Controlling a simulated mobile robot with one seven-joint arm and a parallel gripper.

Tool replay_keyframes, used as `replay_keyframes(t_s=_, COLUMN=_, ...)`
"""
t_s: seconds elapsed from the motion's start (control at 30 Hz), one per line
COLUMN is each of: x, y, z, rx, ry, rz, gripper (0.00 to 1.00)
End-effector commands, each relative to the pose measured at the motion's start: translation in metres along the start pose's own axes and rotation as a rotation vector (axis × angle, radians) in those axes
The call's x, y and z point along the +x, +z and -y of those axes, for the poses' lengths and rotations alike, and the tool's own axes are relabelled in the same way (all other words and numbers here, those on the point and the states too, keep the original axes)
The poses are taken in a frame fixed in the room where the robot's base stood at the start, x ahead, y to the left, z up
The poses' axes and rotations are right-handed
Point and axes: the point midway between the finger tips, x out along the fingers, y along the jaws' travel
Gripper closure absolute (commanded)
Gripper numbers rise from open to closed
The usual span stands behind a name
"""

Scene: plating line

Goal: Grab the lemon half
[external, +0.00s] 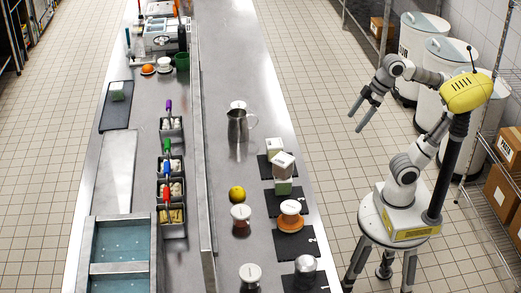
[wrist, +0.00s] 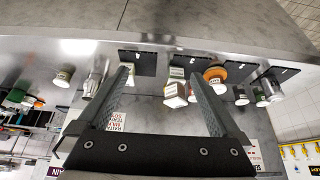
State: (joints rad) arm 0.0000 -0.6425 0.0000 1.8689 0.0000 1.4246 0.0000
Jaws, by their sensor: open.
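The yellow lemon half (external: 237,194) sits on the steel counter in the external view, left of the dark mats and just above a white-lidded cup. I cannot make it out in the wrist view. My gripper (external: 356,122) is raised at the right of the counter, well apart from the lemon. In the wrist view my gripper (wrist: 160,72) has its two fingers spread with nothing held between them.
A metal pitcher (external: 238,126) stands farther up the counter. A white-lidded cup (external: 241,214) is close to the lemon.

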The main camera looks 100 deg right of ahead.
Motion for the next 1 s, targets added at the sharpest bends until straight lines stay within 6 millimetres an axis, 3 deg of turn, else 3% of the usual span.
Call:
replay_keyframes(t_s=0.13, x=-0.048, y=-0.028, z=0.0, rx=0.0, ry=0.0, rz=-0.003, gripper=0.0)
replay_keyframes(t_s=0.33, x=-0.023, y=-0.096, z=0.023, rx=-0.2, ry=-0.124, rz=0.07, gripper=0.0)
replay_keyframes(t_s=0.57, x=0.011, y=-0.169, z=0.031, rx=-0.407, ry=-0.308, rz=0.076, gripper=0.0)
replay_keyframes(t_s=0.77, x=0.044, y=-0.227, z=0.021, rx=-0.563, ry=-0.488, rz=0.013, gripper=0.0)
replay_keyframes(t_s=1.0, x=0.083, y=-0.284, z=-0.015, rx=-0.711, ry=-0.688, rz=-0.161, gripper=0.0)
